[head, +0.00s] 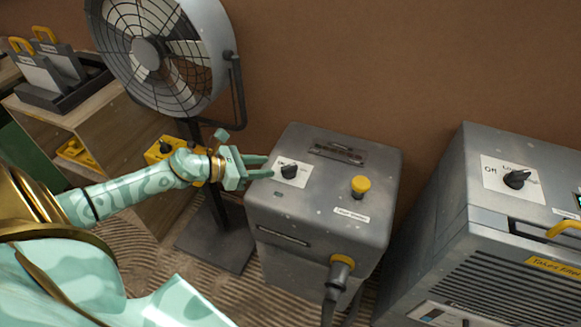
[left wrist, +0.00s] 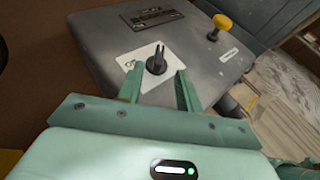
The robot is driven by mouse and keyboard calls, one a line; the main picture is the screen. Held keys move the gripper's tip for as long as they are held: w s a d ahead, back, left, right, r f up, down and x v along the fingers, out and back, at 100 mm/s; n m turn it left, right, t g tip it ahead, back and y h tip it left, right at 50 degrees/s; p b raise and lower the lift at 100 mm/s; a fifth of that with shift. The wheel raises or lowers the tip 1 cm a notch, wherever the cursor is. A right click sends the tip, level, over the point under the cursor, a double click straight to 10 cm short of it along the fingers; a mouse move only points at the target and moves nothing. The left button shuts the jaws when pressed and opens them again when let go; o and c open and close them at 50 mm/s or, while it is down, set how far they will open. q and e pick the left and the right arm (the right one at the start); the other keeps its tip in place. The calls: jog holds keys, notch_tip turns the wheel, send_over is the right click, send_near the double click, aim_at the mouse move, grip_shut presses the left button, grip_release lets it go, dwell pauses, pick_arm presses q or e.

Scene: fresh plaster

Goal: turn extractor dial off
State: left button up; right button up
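A black dial (head: 290,171) sits on a white label plate on top of a grey box-shaped machine (head: 330,215). In the left wrist view the dial (left wrist: 157,60) stands just beyond my fingertips, between their lines, with its pointer ridge upright in the picture. My left gripper (head: 268,168) is open and empty, just left of the dial and apart from it; it also shows in the left wrist view (left wrist: 158,82). Another black dial (head: 516,179), on a plate with "Off" lettering, is on the larger grey machine at the right. The lettering by the nearer dial is too small to read. My right gripper is not in view.
A yellow knob (head: 360,186) stands on the same machine top, right of the dial. A large caged fan (head: 165,55) stands behind my left arm. A yellow-collared cable plug (head: 341,264) is on the machine's front. A brown wall is behind.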

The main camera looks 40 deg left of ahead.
aim_at(288, 166)
pick_arm(q)
jog(key=b+x, duration=0.1)
jog(key=x, duration=0.7)
jog(key=shift+w+d+f, duration=0.1)
jog(key=shift+w+f, duration=0.05)
jog(key=shift+w, duration=0.2)
grip_shut()
